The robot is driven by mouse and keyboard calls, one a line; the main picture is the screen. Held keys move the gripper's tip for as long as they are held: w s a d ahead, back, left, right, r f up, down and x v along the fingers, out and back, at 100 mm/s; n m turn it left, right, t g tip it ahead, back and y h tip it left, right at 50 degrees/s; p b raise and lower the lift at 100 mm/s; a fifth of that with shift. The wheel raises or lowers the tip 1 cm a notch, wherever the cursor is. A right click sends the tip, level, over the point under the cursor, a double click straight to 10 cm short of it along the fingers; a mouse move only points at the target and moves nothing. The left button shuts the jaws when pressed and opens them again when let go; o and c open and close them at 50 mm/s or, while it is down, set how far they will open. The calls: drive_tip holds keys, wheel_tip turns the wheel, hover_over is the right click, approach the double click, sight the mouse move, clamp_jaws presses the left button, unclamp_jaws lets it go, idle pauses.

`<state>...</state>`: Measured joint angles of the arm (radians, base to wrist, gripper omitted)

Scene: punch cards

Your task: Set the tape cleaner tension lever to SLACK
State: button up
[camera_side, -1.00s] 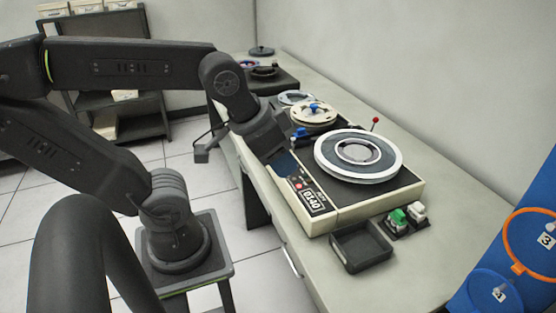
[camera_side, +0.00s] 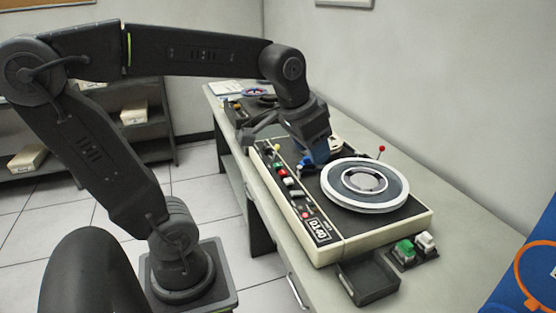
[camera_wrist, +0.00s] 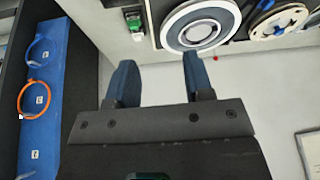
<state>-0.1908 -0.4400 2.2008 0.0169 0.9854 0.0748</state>
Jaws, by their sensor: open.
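The tape machine (camera_side: 374,236) is cream with a black deck, a large silver-rimmed reel (camera_side: 398,195) and a front control strip. A thin lever with a red ball knob (camera_side: 381,149) stands at its wall-side edge. A small red dot, perhaps this knob, shows in the wrist view (camera_wrist: 214,58). I cannot tell whether it is the tension lever; no SLACK marking is readable. My gripper (camera_side: 319,156) is over the deck, left of the large reel and apart from the red knob. Its blue fingers (camera_wrist: 160,76) are open and empty. It hides the reel behind it.
An empty black tray (camera_side: 366,280) and a block with green and white buttons (camera_side: 411,249) sit by the machine's near end. The wall runs close along the table's far side.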

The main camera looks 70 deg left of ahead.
drive_tip(key=w+a+n+g, duration=0.2)
drive_tip(key=w+a, duration=0.7)
drive_tip(key=a, duration=0.3)
drive_tip(key=n+g, duration=0.3)
hover_over(277, 147)
drive_tip(key=f, duration=1.2)
drive_tip(key=shift+w, duration=0.3)
drive_tip(key=f, duration=1.2)
drive_tip(key=shift+s+a+f, duration=0.25)
drive_tip(key=shift+a+f, duration=0.15)
drive_tip(key=shift+c, duration=0.4)
clamp_jaws()
